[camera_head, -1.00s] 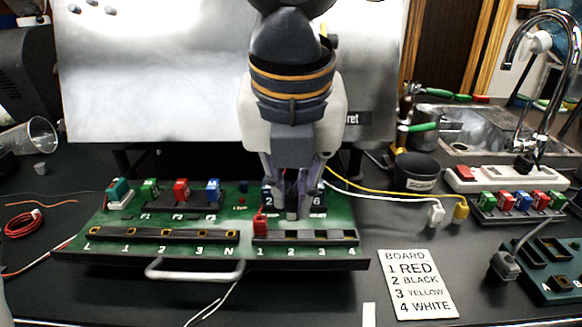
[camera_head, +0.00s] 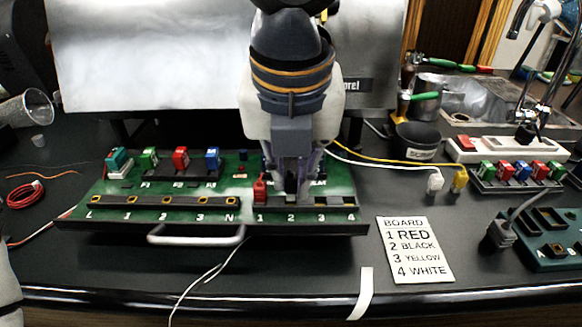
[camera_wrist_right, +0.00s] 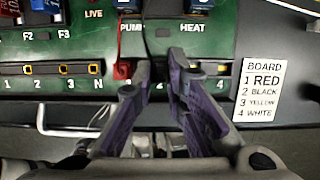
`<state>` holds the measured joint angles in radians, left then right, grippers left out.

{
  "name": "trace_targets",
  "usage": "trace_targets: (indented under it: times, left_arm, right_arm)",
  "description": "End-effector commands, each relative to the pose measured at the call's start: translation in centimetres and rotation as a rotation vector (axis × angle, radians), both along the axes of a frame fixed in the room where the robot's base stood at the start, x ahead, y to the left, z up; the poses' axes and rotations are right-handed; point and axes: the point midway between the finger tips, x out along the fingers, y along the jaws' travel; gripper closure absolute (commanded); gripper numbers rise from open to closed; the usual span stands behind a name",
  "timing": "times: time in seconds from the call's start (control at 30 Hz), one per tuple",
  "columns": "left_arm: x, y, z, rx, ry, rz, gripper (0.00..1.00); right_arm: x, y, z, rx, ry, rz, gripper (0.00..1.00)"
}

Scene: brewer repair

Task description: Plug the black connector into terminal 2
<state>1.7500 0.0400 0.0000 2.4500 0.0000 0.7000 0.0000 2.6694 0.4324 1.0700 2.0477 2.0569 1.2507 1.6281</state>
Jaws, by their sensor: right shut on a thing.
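My right gripper (camera_head: 290,200) is over the right-hand terminal strip (camera_head: 338,201) of the green board, with its fingertips at terminal 2. It is shut on the black connector (camera_wrist_right: 157,72), a small dark piece between the fingertips in the right wrist view. The fingers mostly hide the connector and the terminal 2 slot, so I cannot tell how far in it is. The label 2 shows just in front of the fingertips. A red connector (camera_head: 259,188) stands upright at terminal 1, left of the gripper. My left gripper is not in view.
Terminals 3 and 4 are uncovered. A yellow plug (camera_head: 459,180) and a white plug (camera_head: 435,184) lie right of the board on their cables. A card (camera_head: 415,250) lists 1 red, 2 black, 3 yellow, 4 white. A handle (camera_head: 195,237) runs along the board's front.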

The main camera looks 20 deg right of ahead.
Motion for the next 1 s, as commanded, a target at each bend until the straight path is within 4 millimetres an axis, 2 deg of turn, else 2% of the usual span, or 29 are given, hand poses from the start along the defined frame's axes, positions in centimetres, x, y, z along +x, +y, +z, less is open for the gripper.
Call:
trace_targets:
  times: [1.0]
  left_arm:
    - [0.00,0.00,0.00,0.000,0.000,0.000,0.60]
  right_arm:
    - [0.00,-0.03,-0.75,-0.001,0.000,0.000,1.00]
